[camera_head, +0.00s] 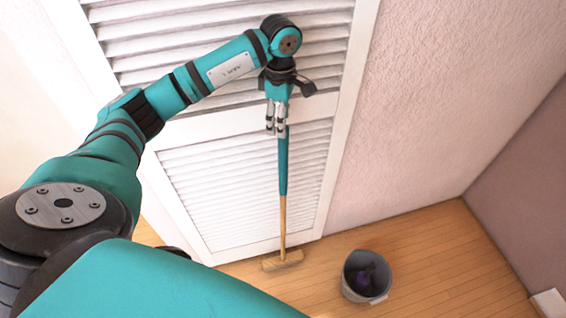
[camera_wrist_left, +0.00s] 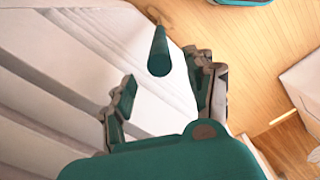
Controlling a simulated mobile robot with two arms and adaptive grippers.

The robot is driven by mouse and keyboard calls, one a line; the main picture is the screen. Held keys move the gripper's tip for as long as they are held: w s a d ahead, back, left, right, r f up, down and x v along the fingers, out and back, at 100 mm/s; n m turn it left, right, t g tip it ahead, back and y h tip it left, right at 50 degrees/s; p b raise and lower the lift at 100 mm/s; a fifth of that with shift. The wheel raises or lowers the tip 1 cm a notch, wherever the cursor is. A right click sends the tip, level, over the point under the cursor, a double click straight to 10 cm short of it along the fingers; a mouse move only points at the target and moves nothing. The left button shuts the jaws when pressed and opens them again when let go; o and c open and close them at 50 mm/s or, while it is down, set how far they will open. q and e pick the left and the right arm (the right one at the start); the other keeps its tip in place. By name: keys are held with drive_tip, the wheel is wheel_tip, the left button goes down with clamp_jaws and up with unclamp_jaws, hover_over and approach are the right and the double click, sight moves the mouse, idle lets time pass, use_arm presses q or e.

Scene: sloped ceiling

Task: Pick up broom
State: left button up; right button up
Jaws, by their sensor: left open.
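The broom (camera_head: 283,172) stands upright against the white louvered door. Its handle is teal above and wooden below, and its wooden head (camera_head: 283,261) rests on the floor. My left gripper (camera_head: 276,130) is at the top of the handle in the head view and hides the handle's upper end. In the left wrist view, the teal handle end (camera_wrist_left: 159,52) shows just beyond and between the open fingers of my left gripper (camera_wrist_left: 165,88). The fingers are apart from the handle there. My right gripper is in neither view.
The louvered door (camera_head: 235,190) is close behind the broom. A pink textured wall (camera_head: 440,100) rises on the right. Floor between bucket and right wall is clear.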

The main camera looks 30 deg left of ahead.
sight(284, 140)
use_arm(q)
drive_tip(key=shift+f, duration=0.9)
drive_tip(key=f+p, duration=0.2)
drive_tip(key=f, duration=0.1)
drive_tip(key=f+p, duration=0.1)
drive_tip(key=f, duration=0.1)
drive_tip(key=shift+d+f, duration=0.25)
drive_tip(key=shift+d, duration=0.1)
drive_tip(key=shift+c, duration=0.2)
clamp_jaws()
drive_tip(key=shift+w+r, duration=0.1)
